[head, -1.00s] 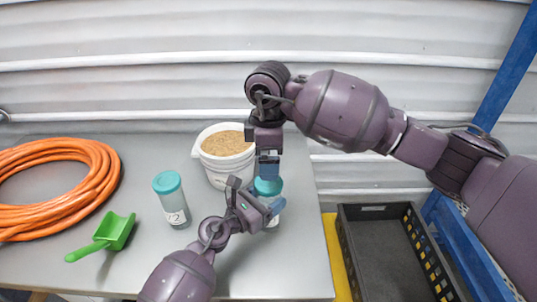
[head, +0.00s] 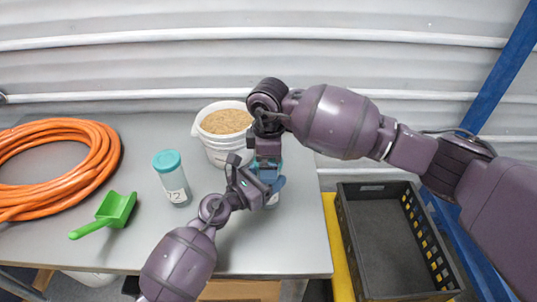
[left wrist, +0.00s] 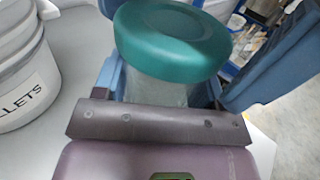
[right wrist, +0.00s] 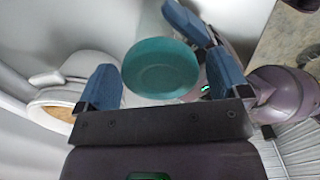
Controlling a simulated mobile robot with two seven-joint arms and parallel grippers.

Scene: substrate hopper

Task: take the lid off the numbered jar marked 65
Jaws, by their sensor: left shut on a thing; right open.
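A clear jar (head: 271,201) with a teal lid (left wrist: 172,40) stands upright near the right side of the table. Its label is mostly hidden, so I cannot read its number. My left gripper (head: 258,176) is shut on the jar's body below the lid, as the left wrist view shows. My right gripper (right wrist: 155,85) is open above the jar, pointing down, with its blue fingers either side of the lid and a gap at the left finger. A second teal-lidded jar (head: 173,180), its label seeming to end in 2, stands apart to the left.
A white bucket of pellets (head: 222,150) stands close behind the jar. A green scoop (head: 110,213) and an orange hose coil (head: 100,165) lie at the left. A black crate (head: 350,250) is right of the table. The table between scoop and left arm is clear.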

